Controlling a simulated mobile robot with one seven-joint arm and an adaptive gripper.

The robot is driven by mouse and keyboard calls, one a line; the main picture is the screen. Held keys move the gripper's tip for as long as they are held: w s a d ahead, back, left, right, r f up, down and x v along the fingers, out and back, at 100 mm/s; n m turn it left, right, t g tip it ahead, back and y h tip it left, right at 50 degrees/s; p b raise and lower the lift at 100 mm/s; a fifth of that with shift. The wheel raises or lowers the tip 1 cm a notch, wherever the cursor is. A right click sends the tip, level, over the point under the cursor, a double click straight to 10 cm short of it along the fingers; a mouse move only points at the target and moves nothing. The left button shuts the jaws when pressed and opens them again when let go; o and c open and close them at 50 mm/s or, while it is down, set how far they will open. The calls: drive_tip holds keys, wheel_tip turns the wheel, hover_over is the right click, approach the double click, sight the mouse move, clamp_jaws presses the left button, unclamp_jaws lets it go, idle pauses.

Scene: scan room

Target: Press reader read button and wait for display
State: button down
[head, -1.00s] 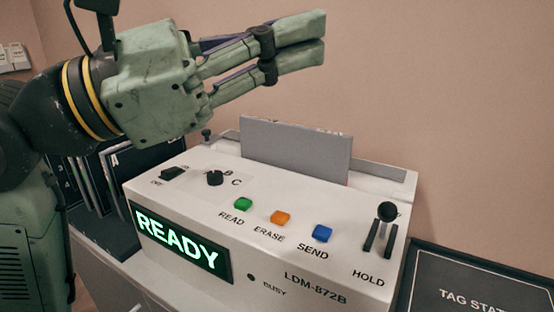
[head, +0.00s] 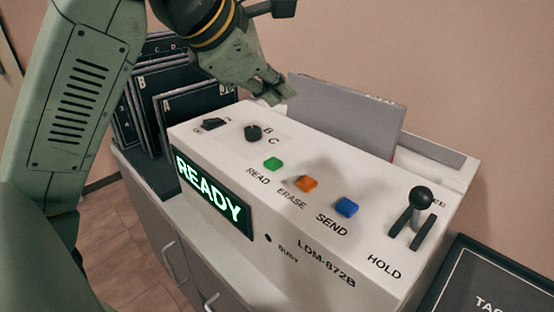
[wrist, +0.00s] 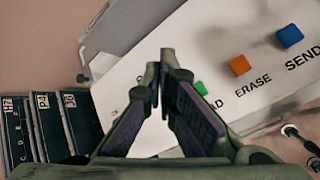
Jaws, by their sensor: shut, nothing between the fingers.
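The reader is a white box (head: 330,215) labelled LDM-872B on a cabinet. Its green READ button (head: 273,164) sits left of the orange ERASE button (head: 307,184) and the blue SEND button (head: 347,207). The display (head: 212,192) on its front shows READY in green letters. My gripper (head: 284,98) is shut and empty, above the back of the panel, behind the green button and apart from it. In the wrist view my closed fingertips (wrist: 166,52) are left of the green button (wrist: 200,88), which a finger partly covers.
A black rotary knob (head: 253,132) and a black switch (head: 214,123) stand left of the buttons. A HOLD lever (head: 421,198) rises at the right. A grey plate (head: 345,115) stands at the back. Dark lettered panels (head: 195,100) stand at the left; a dark tray (head: 490,285) lies right.

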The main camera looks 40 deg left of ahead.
sight(276, 163)
wheel_tip(276, 163, down, 9)
drive_tip(key=b, duration=0.7)
idle(1.3)
drive_tip(key=shift+f+b, duration=0.3)
drive_tip(key=shift+f, duration=0.05)
drive_tip(key=shift+f+b, duration=0.5)
drive_tip(key=shift+f, duration=0.05)
idle(0.6)
drive_tip(key=shift+r, duration=0.15)
drive_tip(key=shift+r+p, duration=0.7)
drive_tip(key=shift+r, duration=0.15)
